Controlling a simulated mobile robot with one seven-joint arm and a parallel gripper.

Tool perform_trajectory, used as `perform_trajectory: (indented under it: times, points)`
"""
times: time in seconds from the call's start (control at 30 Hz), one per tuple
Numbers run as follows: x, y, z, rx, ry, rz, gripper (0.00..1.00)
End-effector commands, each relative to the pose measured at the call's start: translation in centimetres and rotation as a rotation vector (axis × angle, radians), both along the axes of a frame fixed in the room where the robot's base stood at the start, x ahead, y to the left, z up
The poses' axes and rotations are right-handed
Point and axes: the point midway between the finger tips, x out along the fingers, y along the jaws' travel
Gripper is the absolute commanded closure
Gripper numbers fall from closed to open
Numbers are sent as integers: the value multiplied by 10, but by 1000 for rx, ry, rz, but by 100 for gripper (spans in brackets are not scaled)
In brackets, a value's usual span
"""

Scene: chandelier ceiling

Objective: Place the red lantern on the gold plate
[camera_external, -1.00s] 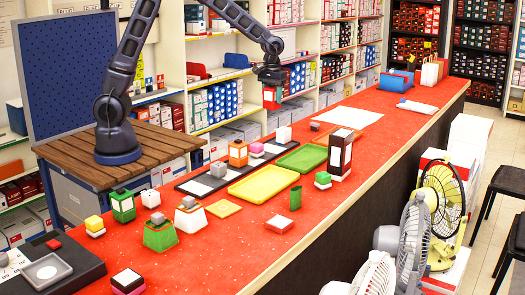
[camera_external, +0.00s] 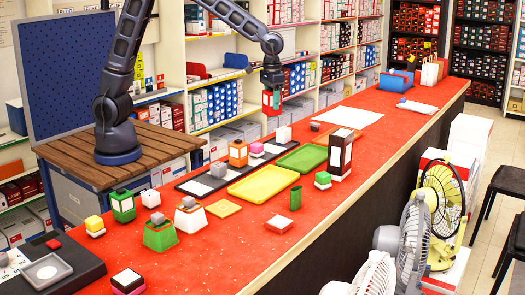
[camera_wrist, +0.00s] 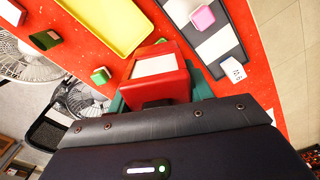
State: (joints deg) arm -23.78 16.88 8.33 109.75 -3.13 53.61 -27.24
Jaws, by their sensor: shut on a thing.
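The red lantern (camera_external: 267,100), a red box with a pale panel, hangs in my gripper (camera_external: 271,88) above the far-left side of the red counter. In the wrist view the lantern (camera_wrist: 158,66) sits at the front of my gripper (camera_wrist: 160,103); the fingertips are mostly hidden. A flat gold square plate (camera_external: 224,208) lies bare on the counter, nearer the camera than the lantern. It cannot be made out in the wrist view.
A yellow tray (camera_external: 262,182) and a green tray (camera_external: 303,158) lie mid-counter beside a black strip with blocks. A tall brown-and-white box (camera_external: 340,152) and green lanterns (camera_external: 122,206) stand around them. Fans (camera_external: 412,240) stand off the counter's right edge.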

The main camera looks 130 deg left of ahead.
Motion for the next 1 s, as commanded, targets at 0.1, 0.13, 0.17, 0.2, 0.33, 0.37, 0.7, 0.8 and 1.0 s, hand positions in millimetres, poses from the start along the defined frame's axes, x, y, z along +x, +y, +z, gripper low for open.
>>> perform_trajectory:
  times: [0.1,0.13,0.17,0.2,0.33,0.37,0.7,0.8,1.0]
  points:
    - [21,-46,1,0,0,-142,86]
    - [26,-58,1,0,0,-177,86]
    - [30,-68,1,0,0,-211,86]
    - [35,-84,1,0,0,-257,86]
    - [49,-134,1,-1,0,-408,86]
    - [52,-146,2,-1,0,-444,86]
    - [67,-275,3,1,-1,-830,86]
    - [66,-305,3,1,0,-920,86]
    - [63,-342,4,2,-1,-1035,86]
